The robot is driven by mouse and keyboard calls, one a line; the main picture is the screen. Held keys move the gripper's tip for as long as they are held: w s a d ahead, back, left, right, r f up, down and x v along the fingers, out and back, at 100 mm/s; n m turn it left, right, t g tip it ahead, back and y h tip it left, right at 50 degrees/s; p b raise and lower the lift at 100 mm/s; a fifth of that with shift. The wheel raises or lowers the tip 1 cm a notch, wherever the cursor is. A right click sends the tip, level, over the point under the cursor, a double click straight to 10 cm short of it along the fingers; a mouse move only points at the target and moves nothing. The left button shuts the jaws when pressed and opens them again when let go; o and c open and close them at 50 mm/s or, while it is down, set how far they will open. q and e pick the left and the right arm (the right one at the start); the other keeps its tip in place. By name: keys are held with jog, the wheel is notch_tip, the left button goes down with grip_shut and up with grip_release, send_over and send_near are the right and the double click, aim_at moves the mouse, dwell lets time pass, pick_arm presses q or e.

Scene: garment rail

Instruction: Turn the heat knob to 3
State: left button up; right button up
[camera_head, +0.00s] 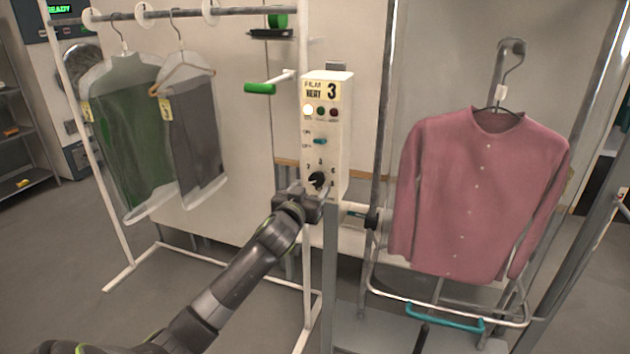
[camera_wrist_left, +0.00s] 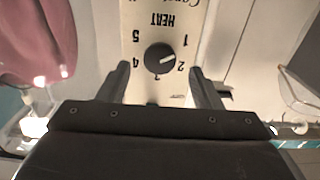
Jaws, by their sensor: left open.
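The heat knob (camera_head: 317,179) is a round black dial low on the front of a cream control box (camera_head: 340,120). The box carries a "FILM HEAT 3" card (camera_head: 321,91). In the left wrist view, upside down, the knob (camera_wrist_left: 159,58) sits amid numbers 1 to 5 under the word HEAT. Its white mark points between 1 and 2. My left gripper (camera_head: 312,197) is just below the knob in the head view. In the wrist view its fingers (camera_wrist_left: 160,68) are open, one on each side of the knob; contact cannot be told. My right gripper is not in view.
Above the knob are a teal switch (camera_head: 320,141) and small lamps, the left one lit. A green-handled lever (camera_head: 260,88) juts out left of the box. Bagged garments (camera_head: 130,130) hang on a white rail at left. A pink shirt (camera_head: 480,195) hangs at right.

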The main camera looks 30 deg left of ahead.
aim_at(316, 181)
pick_arm(q)
jog(key=shift+p+x, duration=0.3)
jog(key=shift+x, duration=1.75)
jog(key=shift+c, duration=0.2)
jog(key=c, duration=0.9)
